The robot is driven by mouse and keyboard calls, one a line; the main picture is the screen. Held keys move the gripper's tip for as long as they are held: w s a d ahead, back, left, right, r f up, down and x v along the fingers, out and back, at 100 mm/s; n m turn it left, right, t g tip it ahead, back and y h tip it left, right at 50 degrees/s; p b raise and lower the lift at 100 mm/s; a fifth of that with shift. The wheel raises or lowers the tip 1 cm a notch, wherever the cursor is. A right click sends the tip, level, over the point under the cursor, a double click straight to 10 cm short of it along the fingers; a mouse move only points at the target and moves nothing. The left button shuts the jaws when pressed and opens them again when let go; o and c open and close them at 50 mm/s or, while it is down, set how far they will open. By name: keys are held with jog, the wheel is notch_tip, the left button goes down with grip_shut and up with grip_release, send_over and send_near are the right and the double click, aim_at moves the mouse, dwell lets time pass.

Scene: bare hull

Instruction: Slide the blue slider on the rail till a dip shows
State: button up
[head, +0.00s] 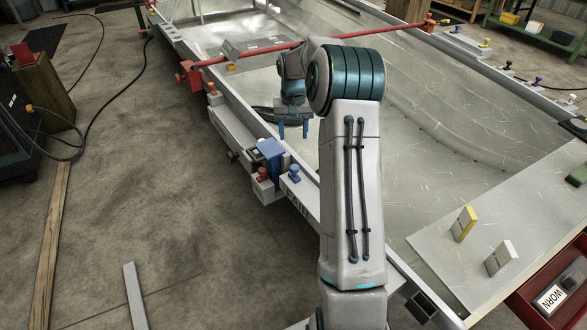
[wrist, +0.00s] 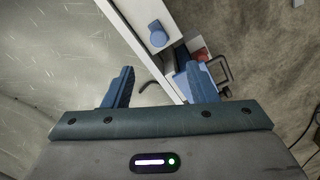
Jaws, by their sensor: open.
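A blue block (head: 270,153), which looks like the slider, sits at the left edge rail (head: 238,122) of the hull mould. It also shows in the wrist view (wrist: 181,88), partly behind my right-hand finger, with a dark handle-like frame beside it. A small blue knob (head: 294,173) stands on the rim just nearer; in the wrist view the knob (wrist: 157,34) is round and on a white surface. My gripper (head: 293,129) points down, open and empty, above the rim to the right of the block. Its fingers (wrist: 163,84) are apart. I cannot make out a dip.
A red knob (head: 263,174) stands beside the block. A red bar (head: 260,50) crosses the mould behind my arm. A panel (head: 500,225) with yellow and white pieces lies at the right. The floor at left holds cables (head: 95,120) and a wooden strip.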

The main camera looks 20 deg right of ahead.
aim_at(294, 167)
jog(key=f, duration=0.9)
jog(key=f+b, duration=0.1)
jog(key=f, duration=0.4)
jog(key=shift+w+d+f, duration=0.15)
jog(key=shift+d+f, duration=0.1)
jog(key=shift+f, duration=0.05)
